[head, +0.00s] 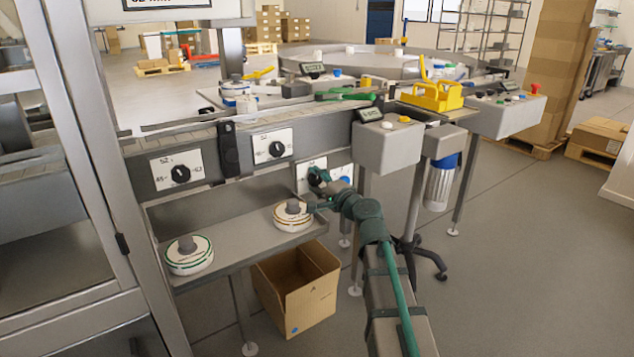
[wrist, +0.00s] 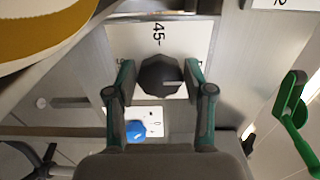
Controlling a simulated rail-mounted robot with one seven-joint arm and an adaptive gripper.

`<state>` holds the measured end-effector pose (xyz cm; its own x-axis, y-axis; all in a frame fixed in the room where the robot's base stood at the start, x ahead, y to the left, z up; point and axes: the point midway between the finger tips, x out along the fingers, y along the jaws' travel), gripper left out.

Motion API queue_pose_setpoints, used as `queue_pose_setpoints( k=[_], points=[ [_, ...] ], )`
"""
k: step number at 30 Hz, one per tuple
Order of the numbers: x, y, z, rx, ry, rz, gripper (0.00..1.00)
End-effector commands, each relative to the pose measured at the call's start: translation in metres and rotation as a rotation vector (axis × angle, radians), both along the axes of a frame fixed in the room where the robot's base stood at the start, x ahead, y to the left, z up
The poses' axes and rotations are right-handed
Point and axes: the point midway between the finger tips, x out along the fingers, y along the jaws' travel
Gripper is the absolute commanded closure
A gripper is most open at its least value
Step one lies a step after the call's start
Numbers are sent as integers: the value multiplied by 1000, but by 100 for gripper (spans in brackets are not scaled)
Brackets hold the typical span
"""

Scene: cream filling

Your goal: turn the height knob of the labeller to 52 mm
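A dark faceted knob (wrist: 160,78) sits on a white scale plate (wrist: 187,36) marked 45 in the wrist view. A pale line on the knob points to the right in that view. My gripper (wrist: 159,72) has one finger on each side of the knob, apart, with small gaps that look free; contact is hard to tell. Two other knobs, left (head: 181,174) and middle (head: 277,149), sit on white plates marked 52.
A blue button (wrist: 136,130) is close beside the knob. Label rolls (head: 189,256) (head: 293,215) stand on the shelf below the panel. An open cardboard box (head: 310,295) is on the floor. A grey control box (head: 387,148) stands to the right.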

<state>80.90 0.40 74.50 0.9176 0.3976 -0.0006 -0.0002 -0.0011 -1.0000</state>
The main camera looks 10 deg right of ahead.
Motion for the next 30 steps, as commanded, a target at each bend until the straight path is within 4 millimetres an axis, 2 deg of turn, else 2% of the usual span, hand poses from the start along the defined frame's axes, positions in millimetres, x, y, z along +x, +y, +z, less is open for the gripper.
queue_pose_setpoints(
  k=[1,2,14,20,30],
  points=[
    [0,0,0,0,0,0,34],
    [0,0,0,0,0,0,30],
    [-4,-2,0,1,-1,-1,30],
    [-29,-11,0,1,-1,-2,30],
    [-87,-36,0,0,0,-2,30]
  ],
)
